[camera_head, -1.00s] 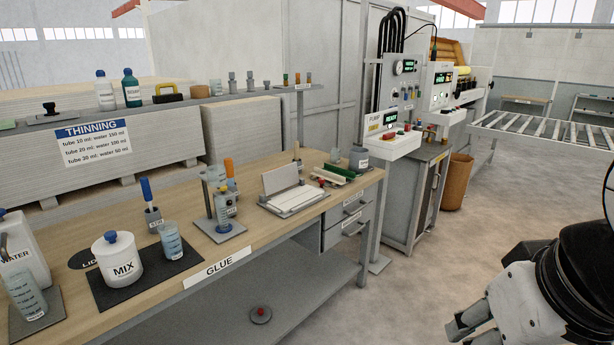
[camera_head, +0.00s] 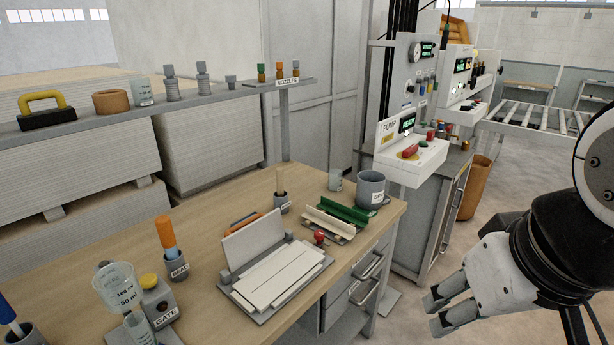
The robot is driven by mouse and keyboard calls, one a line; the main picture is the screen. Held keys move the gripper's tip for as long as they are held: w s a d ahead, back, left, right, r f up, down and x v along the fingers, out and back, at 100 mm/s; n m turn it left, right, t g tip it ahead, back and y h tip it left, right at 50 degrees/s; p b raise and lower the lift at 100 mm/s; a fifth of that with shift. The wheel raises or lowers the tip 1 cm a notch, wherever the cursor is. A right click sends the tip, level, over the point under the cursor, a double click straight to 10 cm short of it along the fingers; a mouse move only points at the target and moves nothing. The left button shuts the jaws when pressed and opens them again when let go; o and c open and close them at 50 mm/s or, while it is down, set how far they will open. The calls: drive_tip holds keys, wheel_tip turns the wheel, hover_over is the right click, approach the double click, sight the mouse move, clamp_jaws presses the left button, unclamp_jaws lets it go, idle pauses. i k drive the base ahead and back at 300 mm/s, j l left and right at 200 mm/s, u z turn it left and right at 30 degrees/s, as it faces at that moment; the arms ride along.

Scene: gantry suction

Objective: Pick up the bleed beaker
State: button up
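No beaker in view carries a label reading "bleed". Another clear beaker (camera_head: 143,93) stands on the raised shelf. A larger graduated clear cup (camera_head: 118,288) is at the lower left, by the GATE block (camera_head: 158,300). I cannot tell by label which is the bleed beaker. My gripper (camera_head: 434,315) is at the lower right, beyond the bench edge. Its fingers look apart with nothing between them, and it touches nothing.
The wooden bench (camera_head: 215,215) holds a white panel on a grey tray (camera_head: 275,312), a green-edged holder (camera_head: 335,216) and a brush cup. The pump console (camera_head: 412,160) stands past its right end. A wastebasket (camera_head: 475,188) and open floor lie right of it.

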sight(335, 180)
drive_tip(key=i+l+u, duration=0.3)
drive_tip(key=i+l, duration=0.25)
drive_tip(key=i+l+u, duration=0.1)
drive_tip(key=i+l, duration=0.15)
drive_tip(key=l, duration=0.15)
drive_tip(key=i+l+u, duration=0.3)
drive_tip(key=i+l, duration=0.15)
drive_tip(key=l, duration=0.3)
drive_tip(key=i+l+u, duration=0.15)
drive_tip(key=l, duration=0.25)
drive_tip(key=i+l+u, duration=0.15)
drive_tip(key=l, duration=0.25)
drive_tip(key=i+l+u, duration=0.15)
drive_tip(key=l, duration=0.3)
drive_tip(key=i, duration=0.05)
